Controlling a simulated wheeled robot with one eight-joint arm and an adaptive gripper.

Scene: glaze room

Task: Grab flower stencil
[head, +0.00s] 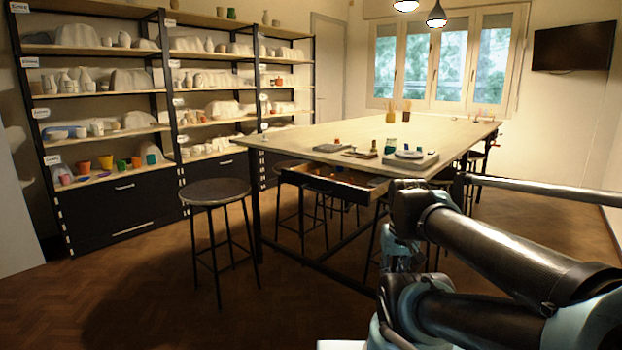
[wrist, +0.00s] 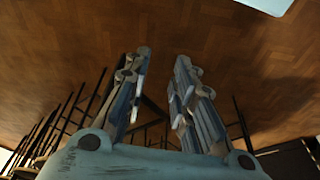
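I cannot make out a flower stencil in either view. An open drawer (head: 335,186) sticks out under the near side of the long table (head: 345,137). A few small items lie inside the drawer, too small and dark to name. My gripper (wrist: 163,58) shows in the wrist view with its two fingers apart and nothing between them. It points over bare wooden floor. In the head view my arm fills the lower right and partly hides the table's near right part; my gripper's fingers cannot be made out there.
A dark round stool (head: 214,192) stands left of the table, with more stools under it. A grey board (head: 397,159), small coloured jars and brush pots lie on the tabletop. Shelves (head: 95,94) of pottery line the left wall. The floor (head: 150,285) at front left is clear.

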